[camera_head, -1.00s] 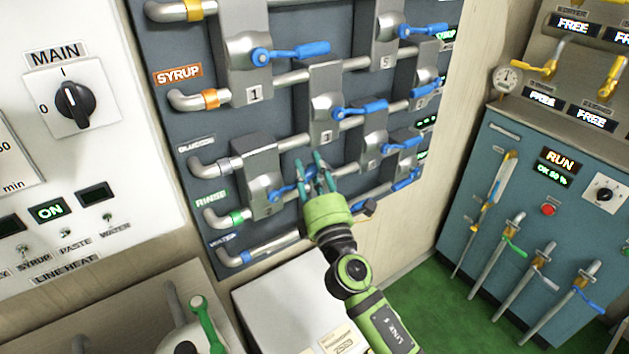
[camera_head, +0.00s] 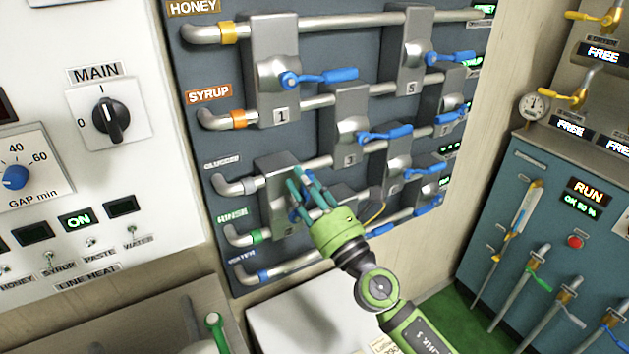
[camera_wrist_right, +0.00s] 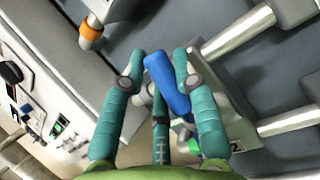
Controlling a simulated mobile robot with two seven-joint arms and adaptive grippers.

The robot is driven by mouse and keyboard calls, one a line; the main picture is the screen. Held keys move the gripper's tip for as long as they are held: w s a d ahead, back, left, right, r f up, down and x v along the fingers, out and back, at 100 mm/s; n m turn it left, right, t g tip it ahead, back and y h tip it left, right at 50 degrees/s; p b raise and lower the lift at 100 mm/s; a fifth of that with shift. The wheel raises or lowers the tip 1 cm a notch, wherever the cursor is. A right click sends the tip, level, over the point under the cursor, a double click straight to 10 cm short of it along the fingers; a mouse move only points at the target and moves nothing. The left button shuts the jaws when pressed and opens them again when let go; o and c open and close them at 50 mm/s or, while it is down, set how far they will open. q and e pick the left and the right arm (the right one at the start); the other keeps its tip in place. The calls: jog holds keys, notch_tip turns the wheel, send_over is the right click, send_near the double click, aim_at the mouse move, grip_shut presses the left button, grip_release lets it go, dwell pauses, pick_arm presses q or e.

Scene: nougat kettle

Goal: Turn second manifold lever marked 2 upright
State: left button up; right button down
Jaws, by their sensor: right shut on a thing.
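My right gripper (camera_head: 303,182), with teal fingers and a green palm, reaches in from the lower right and is shut on this lever. In the right wrist view the blue lever (camera_wrist_right: 166,84) lies between the teal fingers (camera_wrist_right: 160,62). My left gripper is not in view.
Valve 1 (camera_head: 272,75) is above, its blue lever (camera_head: 325,77) pointing right. Valve 3 (camera_head: 352,115) and its lever (camera_head: 387,133) are close to the upper right of my gripper. Pipes cross the panel. A white switch panel (camera_head: 135,165) is left, a teal cabinet (camera_head: 540,230) right.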

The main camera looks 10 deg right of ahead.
jog(key=shift+s+a+n+g+y+p, duration=0.2)
jog(key=shift+a+n+g+y, duration=0.25)
jog(key=shift+n, duration=0.5)
jog(key=shift+s+a+n+g+y+p, duration=0.2)
jog(key=shift+a+n+g+y, duration=0.2)
jog(key=shift+n, duration=0.55)
jog(key=c, duration=0.9)
grip_release()
jog(key=shift+a, duration=0.1)
jog(key=v, duration=1.2)
